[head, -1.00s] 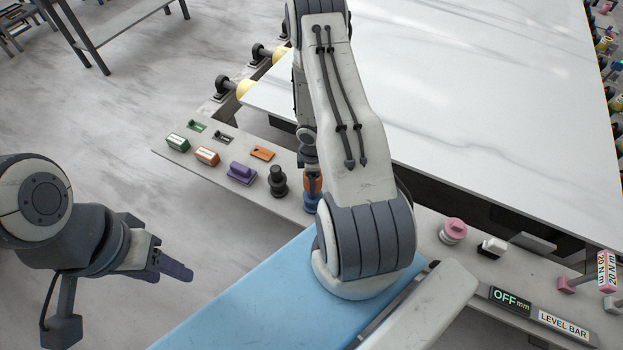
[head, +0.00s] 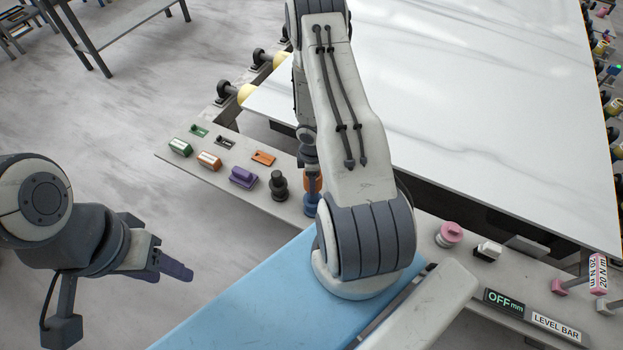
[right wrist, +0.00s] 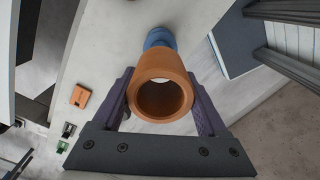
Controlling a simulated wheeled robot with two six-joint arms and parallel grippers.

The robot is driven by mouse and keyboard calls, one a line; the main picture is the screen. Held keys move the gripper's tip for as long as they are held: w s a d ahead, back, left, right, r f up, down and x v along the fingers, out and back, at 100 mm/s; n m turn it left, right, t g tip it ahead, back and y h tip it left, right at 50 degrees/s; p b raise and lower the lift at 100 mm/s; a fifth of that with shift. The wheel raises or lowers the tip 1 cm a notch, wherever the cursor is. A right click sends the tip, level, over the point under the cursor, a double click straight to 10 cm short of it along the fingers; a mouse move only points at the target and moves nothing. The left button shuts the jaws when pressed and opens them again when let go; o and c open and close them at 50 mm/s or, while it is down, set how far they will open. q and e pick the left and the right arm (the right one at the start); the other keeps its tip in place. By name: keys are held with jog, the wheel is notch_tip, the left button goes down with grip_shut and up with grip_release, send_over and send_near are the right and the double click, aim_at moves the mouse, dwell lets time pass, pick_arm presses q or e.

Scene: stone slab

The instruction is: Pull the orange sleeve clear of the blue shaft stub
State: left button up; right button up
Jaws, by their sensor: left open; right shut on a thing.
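The orange sleeve (right wrist: 160,85) is a short open tube, seen end-on in the right wrist view. My right gripper (right wrist: 161,88) is shut on it, with a purple finger on each side. The blue shaft stub (right wrist: 158,38) shows just beyond the sleeve. In the head view a strip of the sleeve (head: 314,181) shows beside my right arm, above the blue stub (head: 311,204). I cannot tell whether the sleeve is still around the stub's end. My left gripper (head: 178,270) is open and empty, over the floor at left, away from both.
The grey bench (head: 225,180) carries a black knob (head: 279,186), a purple block (head: 243,178) and orange and green blocks. A pink knob (head: 449,235) and an OFF display (head: 503,302) are at right. A large white slab (head: 480,100) lies behind. Floor around my left gripper is clear.

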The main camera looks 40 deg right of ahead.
notch_tip(320, 180, up, 4)
jog(key=p, duration=0.3)
jog(key=shift+r, duration=0.25)
jog(key=shift+f, duration=0.15)
notch_tip(320, 180, down, 7)
jog(key=b, duration=0.6)
jog(key=shift+w+r, duration=0.1)
jog(key=shift+r, duration=0.3)
jog(key=shift+a+r, duration=0.1)
jog(key=shift+r, duration=0.25)
